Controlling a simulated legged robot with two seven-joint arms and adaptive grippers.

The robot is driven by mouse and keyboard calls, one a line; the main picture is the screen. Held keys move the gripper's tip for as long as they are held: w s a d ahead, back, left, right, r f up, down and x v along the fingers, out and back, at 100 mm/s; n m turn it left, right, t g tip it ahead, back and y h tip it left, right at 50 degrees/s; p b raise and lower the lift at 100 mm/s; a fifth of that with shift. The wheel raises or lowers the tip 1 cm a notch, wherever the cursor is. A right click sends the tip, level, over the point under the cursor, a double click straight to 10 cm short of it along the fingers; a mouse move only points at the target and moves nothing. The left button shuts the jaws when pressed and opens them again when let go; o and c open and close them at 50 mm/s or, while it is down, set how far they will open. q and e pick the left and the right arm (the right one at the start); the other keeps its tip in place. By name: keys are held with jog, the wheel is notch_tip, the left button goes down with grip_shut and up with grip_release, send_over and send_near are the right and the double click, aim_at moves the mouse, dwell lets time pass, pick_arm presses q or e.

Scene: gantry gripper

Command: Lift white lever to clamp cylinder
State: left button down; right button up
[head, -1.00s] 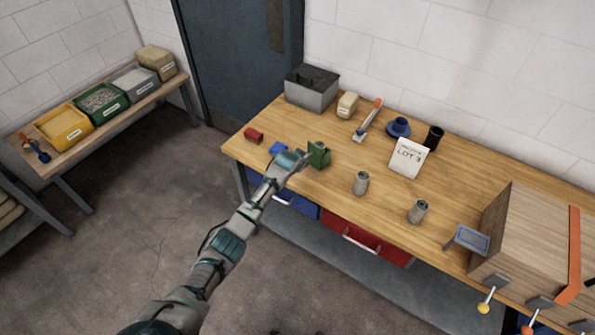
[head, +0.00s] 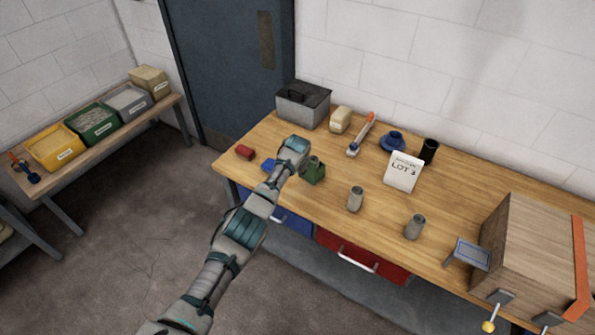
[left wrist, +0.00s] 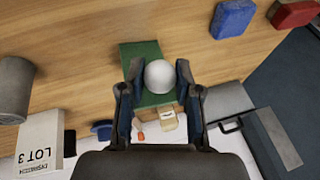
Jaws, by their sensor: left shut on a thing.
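My left gripper (head: 298,146) is over the back left part of the wooden bench, just up and left of a green block-like fixture (head: 313,175). In the left wrist view, the gripper (left wrist: 158,80) is shut on a white ball-shaped knob (left wrist: 158,74), with a finger on each side; this looks like the white lever's end. Its shaft is hidden. The green fixture (left wrist: 141,54) shows behind the knob. A short round part tops the fixture in the head view; I cannot tell whether it is clamped. Grey cylinders stand upright at right (head: 355,199) (head: 415,227). My right gripper is not in view.
A blue block (head: 268,165) and a red block (head: 244,152) lie left of the gripper. A wooden box (head: 535,255) fills the right end.

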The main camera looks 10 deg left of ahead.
pick_arm(q)
jog(key=shift+s+a+f, duration=0.1)
jog(key=shift+s+f, duration=0.05)
jog(key=shift+f, duration=0.25)
jog(key=c, duration=0.8)
grip_release()
jog(key=shift+w, duration=0.4)
jog(key=v, duration=1.1)
jog(key=shift+r, duration=0.4)
